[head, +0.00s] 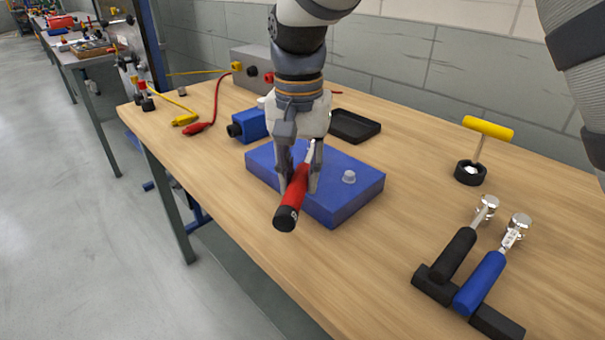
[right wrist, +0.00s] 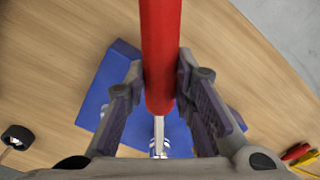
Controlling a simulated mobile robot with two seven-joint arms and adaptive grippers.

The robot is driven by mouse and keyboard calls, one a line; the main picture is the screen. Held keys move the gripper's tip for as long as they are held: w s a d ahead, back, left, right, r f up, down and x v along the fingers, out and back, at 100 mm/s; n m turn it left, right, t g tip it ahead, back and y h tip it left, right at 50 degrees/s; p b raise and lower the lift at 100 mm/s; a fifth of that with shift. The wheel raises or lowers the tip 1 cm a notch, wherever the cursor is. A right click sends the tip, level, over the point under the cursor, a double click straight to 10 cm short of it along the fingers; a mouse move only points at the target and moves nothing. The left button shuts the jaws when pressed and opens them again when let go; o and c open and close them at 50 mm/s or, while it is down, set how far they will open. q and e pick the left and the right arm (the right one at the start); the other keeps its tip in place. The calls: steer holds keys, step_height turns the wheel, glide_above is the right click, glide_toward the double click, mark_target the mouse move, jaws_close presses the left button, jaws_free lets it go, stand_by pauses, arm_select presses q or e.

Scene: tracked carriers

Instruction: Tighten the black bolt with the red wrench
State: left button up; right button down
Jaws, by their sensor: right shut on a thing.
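The red wrench (head: 297,192) has a red handle with a black end cap and a silver shank. My right gripper (head: 299,182) is shut on its handle above the blue block (head: 345,205). In the right wrist view, the red handle (right wrist: 160,55) lies between the two fingers, and the silver shank (right wrist: 158,135) runs down over the blue block (right wrist: 103,80). A silver bolt head (head: 349,177) stands on the block's right part, apart from the wrench. I cannot make out a black bolt; the gripper hides part of the block. My left gripper is not in view.
A black-handled tool (head: 455,252) and a blue-handled tool (head: 482,280) rest in a black holder at right. A yellow-handled tool (head: 488,127) stands in a black ring. A black tray (head: 354,126) and a blue vise-like part (head: 250,125) lie behind.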

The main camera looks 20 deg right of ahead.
steer(key=shift+w+a+m, duration=0.45)
steer(key=shift+a+m, duration=0.1)
steer(key=shift+m, duration=0.05)
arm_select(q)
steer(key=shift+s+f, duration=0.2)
arm_select(e)
steer(key=shift+w+a+m, duration=0.45)
steer(key=shift+w+m, duration=0.05)
steer(key=shift+m, duration=0.1)
arm_select(q)
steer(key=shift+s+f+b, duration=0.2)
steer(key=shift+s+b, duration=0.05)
steer(key=shift+b, duration=0.05)
arm_select(e)
steer(key=shift+w+a+m, duration=0.4)
steer(key=shift+w+m, duration=0.15)
steer(key=shift+m, duration=0.05)
